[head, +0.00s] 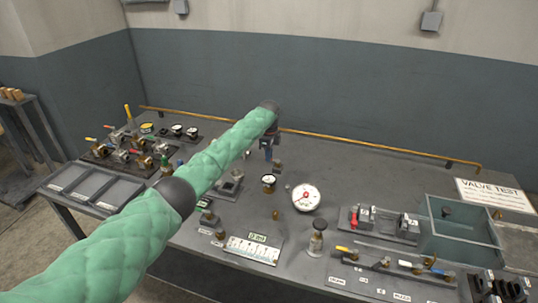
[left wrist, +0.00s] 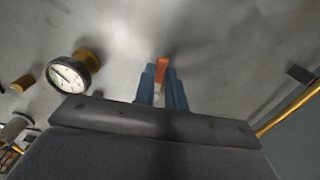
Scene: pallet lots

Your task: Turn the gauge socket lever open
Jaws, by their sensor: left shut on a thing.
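My left gripper (head: 267,150) hangs over the rear middle of the bench, pointing down. In the left wrist view its blue fingers (left wrist: 164,88) are shut on a small orange piece (left wrist: 162,72). I cannot tell whether this piece is a lever or a loose part. A small black-rimmed gauge with a brass fitting (head: 268,182) stands in front of the gripper. A gauge also shows at the left of the left wrist view (left wrist: 70,76). My right gripper is out of view.
Valves with coloured handles (head: 127,150) crowd the left of the bench, behind grey trays (head: 92,186). A grey-green bin (head: 458,245) and a "VALVE TEST" sign (head: 495,194) are at the right. A yellow pipe (head: 380,147) runs along the back. The rear right surface is largely clear.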

